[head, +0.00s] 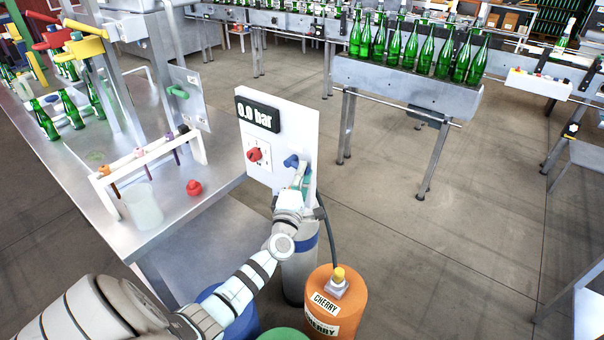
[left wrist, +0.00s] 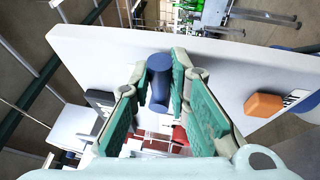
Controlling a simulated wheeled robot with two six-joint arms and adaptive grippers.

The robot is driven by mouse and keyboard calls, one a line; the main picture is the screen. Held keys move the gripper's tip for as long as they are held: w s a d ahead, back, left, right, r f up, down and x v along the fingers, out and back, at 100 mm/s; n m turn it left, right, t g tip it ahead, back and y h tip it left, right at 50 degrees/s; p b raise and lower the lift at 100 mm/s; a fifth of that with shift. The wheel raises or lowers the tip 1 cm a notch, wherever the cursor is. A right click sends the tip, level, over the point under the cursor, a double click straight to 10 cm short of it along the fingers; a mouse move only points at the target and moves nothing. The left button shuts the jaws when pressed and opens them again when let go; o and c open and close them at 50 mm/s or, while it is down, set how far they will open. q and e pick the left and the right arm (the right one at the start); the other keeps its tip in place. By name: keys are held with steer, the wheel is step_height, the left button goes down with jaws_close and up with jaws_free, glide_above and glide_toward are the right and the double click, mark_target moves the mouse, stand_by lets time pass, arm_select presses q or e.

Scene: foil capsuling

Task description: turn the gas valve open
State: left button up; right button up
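A white upright panel (head: 283,118) carries a display (head: 257,115) reading 0.0 bar, a red knob (head: 254,154) at the left and a blue valve handle (head: 291,161) at the right. My left gripper (head: 301,170) is at the blue handle, in front of the panel. In the left wrist view, the blue handle (left wrist: 159,82) stands between the two teal-padded fingertips of my left gripper (left wrist: 160,75), which appear to touch it on both sides. The fingers partly hide the handle in the head view. My right gripper is in neither view.
Below the panel stand a grey gas cylinder (head: 299,271) and an orange cylinder (head: 337,300) labelled CHERRY, with a dark hose nearby. A metal bench (head: 190,225) with a white rack (head: 150,160) is at the left.

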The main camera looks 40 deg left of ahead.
arm_select(q)
jaws_close()
steer(key=shift+f, duration=0.1)
steer(key=a+f+m+t+h+b, duration=0.1)
steer(key=m+h+b, duration=0.3)
steer(key=m+b, duration=0.4)
steer(key=a+f+m+t+h+b, duration=0.1)
steer(key=a+f+m+h+b, duration=0.1)
steer(key=m+b, duration=0.7)
steer(key=a+f+m+t+h+b, duration=0.1)
steer(key=a+f+m+h+b, duration=0.1)
steer(key=m+h+b, duration=0.4)
steer(key=shift+a+m+t+b, duration=0.25)
steer(key=shift+m+b, duration=0.55)
steer(key=shift+b, duration=0.45)
steer(key=shift+a+m+t+b, duration=0.2)
steer(key=shift+m+b, duration=0.6)
steer(key=shift+b, duration=0.4)
steer(key=o, duration=0.8)
jaws_free()
steer(key=shift+c, duration=0.2)
